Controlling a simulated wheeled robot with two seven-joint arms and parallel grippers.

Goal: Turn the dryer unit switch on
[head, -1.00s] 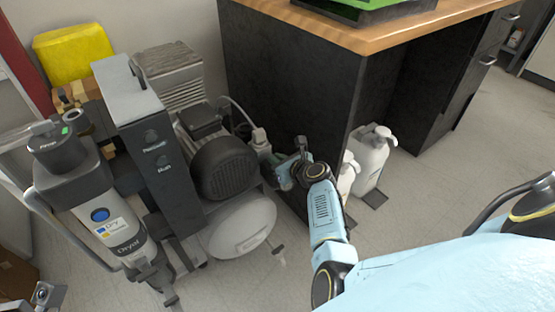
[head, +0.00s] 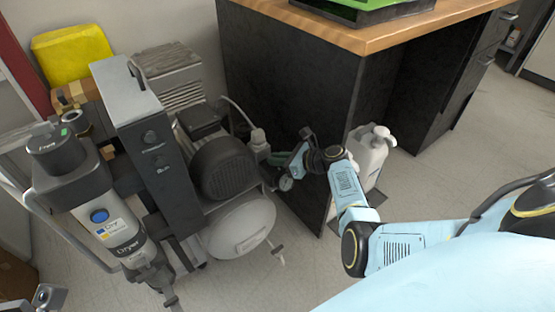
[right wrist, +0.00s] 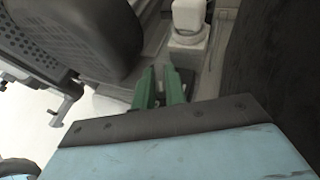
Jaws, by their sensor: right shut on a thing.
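The dryer unit (head: 105,215) stands at the left of the head view, a grey and white cylinder with a "Dryer" label. A round blue button (head: 99,216) is on its front, and its dark cap (head: 55,150) carries a small green mark. My right gripper (head: 264,158) is far to the right of these, beside the compressor's motor. In the right wrist view its green fingers (right wrist: 160,82) are close together, shut on a small dark part by a pale fitting (right wrist: 187,22). That part is mostly hidden. My left gripper's fingers do not show.
The compressor motor (head: 223,168) and its pale tank (head: 240,228) stand between the dryer and my right gripper. A tall dark panel (head: 165,175) with two knobs adjoins the dryer. A black cabinet (head: 290,90) and a white pump bottle (head: 368,155) are at the right.

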